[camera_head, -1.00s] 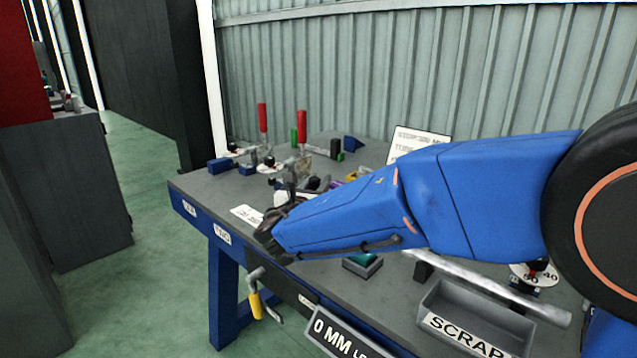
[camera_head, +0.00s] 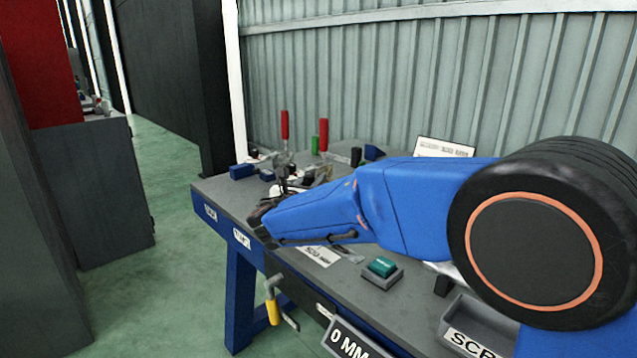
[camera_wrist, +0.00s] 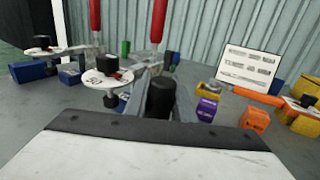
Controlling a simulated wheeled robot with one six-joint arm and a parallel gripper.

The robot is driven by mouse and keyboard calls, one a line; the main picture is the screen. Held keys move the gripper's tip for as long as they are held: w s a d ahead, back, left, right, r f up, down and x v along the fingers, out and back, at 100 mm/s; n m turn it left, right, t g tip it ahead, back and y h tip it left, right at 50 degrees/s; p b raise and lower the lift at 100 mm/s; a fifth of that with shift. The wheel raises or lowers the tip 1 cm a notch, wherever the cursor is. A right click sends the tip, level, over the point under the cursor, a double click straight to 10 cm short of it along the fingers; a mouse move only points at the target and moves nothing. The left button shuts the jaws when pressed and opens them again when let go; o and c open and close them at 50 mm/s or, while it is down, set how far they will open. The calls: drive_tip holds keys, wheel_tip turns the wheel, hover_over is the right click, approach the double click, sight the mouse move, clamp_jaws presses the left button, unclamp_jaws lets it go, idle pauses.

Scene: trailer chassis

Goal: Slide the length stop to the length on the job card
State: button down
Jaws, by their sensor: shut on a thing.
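My gripper (camera_wrist: 160,100) is shut on a black cylindrical knob (camera_wrist: 160,92), which stands upright between its grey fingers in the wrist view. Whether this knob belongs to the length stop I cannot tell. In the head view the gripper is over the left part of the grey bench (camera_head: 225,197), and my blue arm hides much of what is there. A white board with lines of text (camera_head: 443,148) stands at the back of the bench; it also shows in the wrist view (camera_wrist: 247,66). Its text is too small to read.
Red-handled clamps (camera_head: 285,125) stand behind the gripper. White discs with black knobs (camera_wrist: 108,78) are to its left, purple (camera_wrist: 207,108) and orange blocks (camera_wrist: 255,119) to its right. A green button (camera_head: 382,266) and scrap tray (camera_head: 470,325) lie nearer.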

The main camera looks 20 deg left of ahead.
drive_tip(key=c, duration=1.5)
unclamp_jaws()
drive_tip(key=shift+s, duration=0.1)
drive_tip(key=s, duration=0.5)
drive_tip(key=s+d, duration=0.1)
drive_tip(key=s, duration=1.1)
drive_tip(key=shift+d, duration=0.2)
